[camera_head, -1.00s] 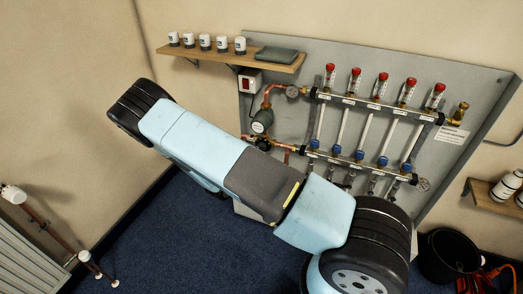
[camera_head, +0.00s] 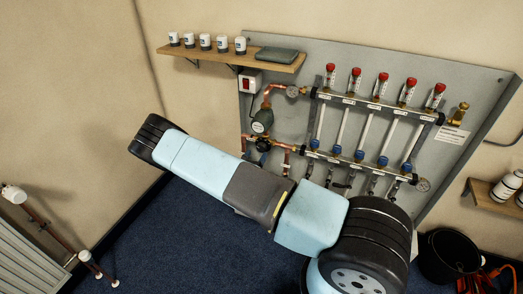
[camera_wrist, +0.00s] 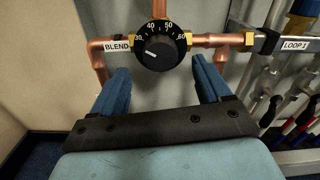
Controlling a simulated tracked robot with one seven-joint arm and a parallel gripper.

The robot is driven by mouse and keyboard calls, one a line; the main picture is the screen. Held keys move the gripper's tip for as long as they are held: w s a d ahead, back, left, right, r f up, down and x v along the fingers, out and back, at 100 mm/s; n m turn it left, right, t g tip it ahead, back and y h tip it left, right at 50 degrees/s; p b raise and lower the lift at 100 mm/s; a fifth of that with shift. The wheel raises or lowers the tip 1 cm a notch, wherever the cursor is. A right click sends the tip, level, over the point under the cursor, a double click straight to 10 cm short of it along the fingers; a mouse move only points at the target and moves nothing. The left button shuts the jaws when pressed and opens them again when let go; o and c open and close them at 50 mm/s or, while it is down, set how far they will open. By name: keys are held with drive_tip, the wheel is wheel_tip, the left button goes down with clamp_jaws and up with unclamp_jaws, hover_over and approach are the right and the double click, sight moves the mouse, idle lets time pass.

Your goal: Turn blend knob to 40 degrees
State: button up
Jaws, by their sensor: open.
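The blend knob (camera_wrist: 160,46) is black and round, with a scale marked 30, 40, 50 and 60 around its upper edge. The knob also shows small in the head view (camera_head: 262,143); my gripper there is mostly hidden by my arm.
Copper pipes with brass fittings (camera_wrist: 248,40) run to both sides of the knob. A "LOOP 1" label (camera_wrist: 294,45) and manifold tubes stand at the right. In the head view, the pump (camera_head: 263,121) sits just above the knob, and a shelf with white containers (camera_head: 205,42) is above left.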

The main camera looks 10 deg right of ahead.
sight(262, 149)
drive_tip(key=shift+x, duration=2.75)
drive_tip(key=c, duration=1)
drive_tip(key=shift+s+d, duration=0.1)
drive_tip(key=shift+d, duration=0.25)
drive_tip(key=shift+c, duration=0.2)
drive_tip(key=shift+a, duration=0.15)
drive_tip(key=shift+m, duration=0.8)
drive_tip(key=m, duration=0.6)
drive_tip(key=shift+s+f, duration=0.1)
